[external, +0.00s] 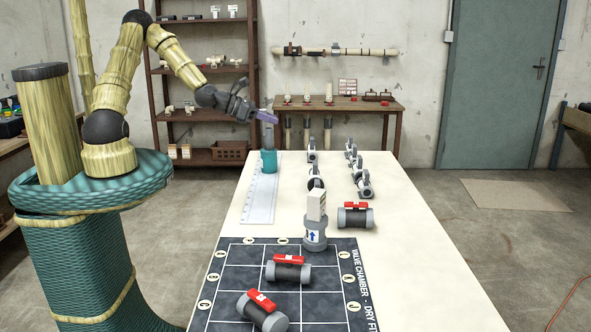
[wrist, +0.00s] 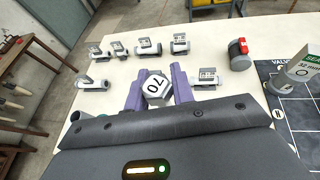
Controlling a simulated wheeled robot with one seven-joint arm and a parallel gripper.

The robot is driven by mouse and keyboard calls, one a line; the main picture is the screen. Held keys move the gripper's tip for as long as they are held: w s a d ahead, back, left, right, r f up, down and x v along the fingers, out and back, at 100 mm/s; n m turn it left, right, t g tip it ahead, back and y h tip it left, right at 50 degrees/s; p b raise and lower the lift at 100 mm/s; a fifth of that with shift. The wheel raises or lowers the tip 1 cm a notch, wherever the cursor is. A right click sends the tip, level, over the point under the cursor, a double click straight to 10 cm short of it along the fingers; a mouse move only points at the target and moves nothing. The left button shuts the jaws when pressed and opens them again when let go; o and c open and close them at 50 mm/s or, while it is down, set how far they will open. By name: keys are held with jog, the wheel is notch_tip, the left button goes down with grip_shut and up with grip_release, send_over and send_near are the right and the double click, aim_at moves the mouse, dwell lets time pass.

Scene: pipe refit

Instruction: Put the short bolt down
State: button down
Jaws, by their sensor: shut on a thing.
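My gripper (external: 266,117) is over the far left part of the white table, its purple fingers shut on a grey bolt. In the wrist view, the bolt's hexagonal head (wrist: 155,88), marked 70, sits between the two fingers. In the external view, a grey shaft (external: 269,137) hangs upright below the fingers, directly over or in a teal cup-like piece (external: 269,163). I cannot tell whether the shaft's lower end is inside it or behind it. No second bolt is clearly visible.
A white ruled board (external: 260,202) lies in front of the teal piece. Several grey clamped fittings (external: 363,188) stand to the right. A labelled upright fitting (external: 315,230), red-handled valves (external: 355,216) and a dark grid mat (external: 330,305) are nearer. The right table side is clear.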

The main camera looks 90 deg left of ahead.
notch_tip(320, 180, down, 11)
jog(key=s+a, duration=0.1)
jog(key=s, duration=0.1)
jog(key=shift+s+a+n+y, duration=0.15)
jog(key=shift+a+n+y, duration=0.05)
jog(key=shift+n+y, duration=0.1)
jog(key=shift+f, duration=0.1)
dwell(0.3)
notch_tip(320, 180, down, 6)
dwell(0.3)
jog(key=shift+f, duration=0.1)
jog(key=shift+f, duration=1.8)
